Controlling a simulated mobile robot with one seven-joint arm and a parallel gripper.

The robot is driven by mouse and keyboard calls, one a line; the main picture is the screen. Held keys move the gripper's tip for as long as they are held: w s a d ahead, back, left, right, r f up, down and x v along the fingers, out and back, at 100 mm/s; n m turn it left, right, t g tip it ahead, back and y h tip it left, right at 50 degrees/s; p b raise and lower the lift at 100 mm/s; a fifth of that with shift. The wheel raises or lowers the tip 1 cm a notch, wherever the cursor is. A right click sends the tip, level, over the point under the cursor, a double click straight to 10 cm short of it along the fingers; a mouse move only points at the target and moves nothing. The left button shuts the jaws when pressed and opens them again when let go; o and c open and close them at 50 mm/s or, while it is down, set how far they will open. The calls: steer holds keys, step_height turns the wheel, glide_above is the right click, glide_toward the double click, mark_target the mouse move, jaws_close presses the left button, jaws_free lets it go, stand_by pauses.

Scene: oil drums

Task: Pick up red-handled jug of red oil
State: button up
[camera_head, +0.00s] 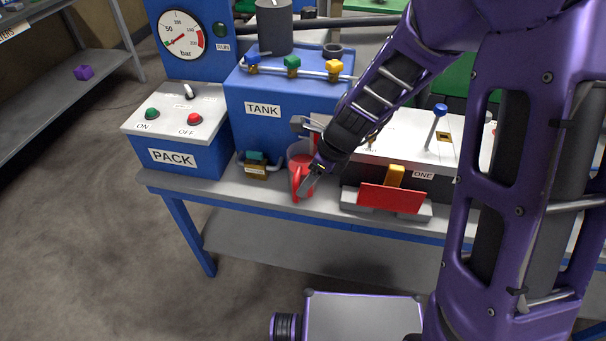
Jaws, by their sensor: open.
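The jug of red oil (297,159) stands on the grey workbench, in front of the blue tank, with its red handle (299,183) towards me. My gripper (308,157) is open at the jug, with one finger near the handle and the other by the rim. My gripper hides part of the jug's right side. I cannot tell whether the fingers touch the jug or straddle its handle.
The blue tank (262,107) with coloured valves stands behind the jug. A small brass and green fitting (256,166) is close on its left. The PACK box (180,149) stands further left. A red plate (391,198) on a grey base is to the right.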

mark_target(302, 176)
steer(key=b+x, duration=0.1)
steer(key=x, duration=0.4)
steer(key=shift+w+a+f+b, duration=0.1)
steer(key=shift+a+f+b, duration=0.2)
steer(key=shift+a, duration=0.05)
jaws_close()
stand_by(1.2)
